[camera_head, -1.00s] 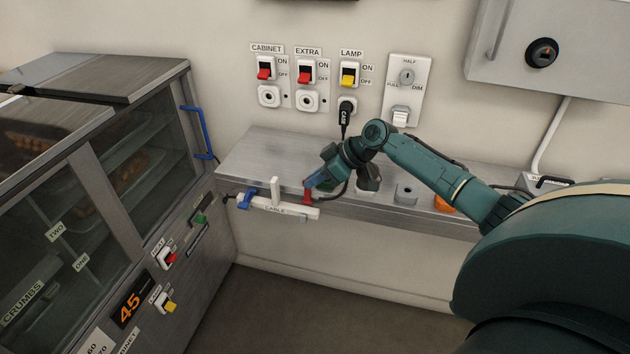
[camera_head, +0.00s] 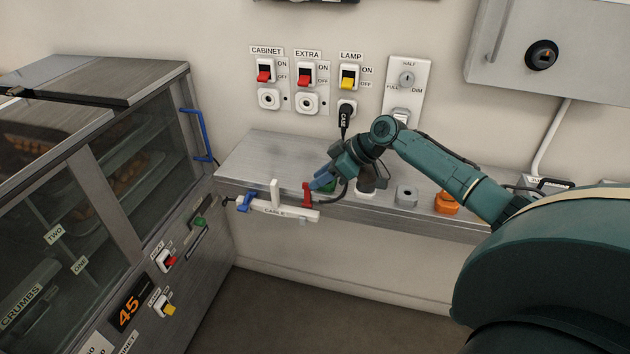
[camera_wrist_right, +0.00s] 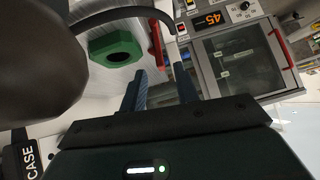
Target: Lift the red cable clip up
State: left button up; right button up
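The red cable clip (camera_head: 307,196) stands upright at the right end of the white strip labelled CABLE (camera_head: 277,211), at the shelf's front edge. It also shows in the wrist view (camera_wrist_right: 156,42), beyond the fingers. My right gripper (camera_head: 318,183) is just right of the clip, its blue fingertips close to it. In the wrist view the two fingers (camera_wrist_right: 160,92) are apart with nothing between them. Whether a fingertip touches the clip is unclear. My left gripper is not in view.
A green hexagonal piece (camera_wrist_right: 117,46) is beside my fingers. A dark cable (camera_wrist_right: 120,15) curves near the clip. The glass cabinet (camera_head: 100,180) stands left; a grey socket (camera_head: 406,195) and orange piece (camera_head: 446,203) lie right.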

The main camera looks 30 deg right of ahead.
pick_arm(q)
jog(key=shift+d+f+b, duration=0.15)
jog(key=shift+b, duration=0.35)
pick_arm(e)
jog(key=v, duration=1)
jog(key=shift+s+d+r, duration=0.15)
jog(key=shift+d+r, duration=0.05)
jog(key=shift+r, duration=0.15)
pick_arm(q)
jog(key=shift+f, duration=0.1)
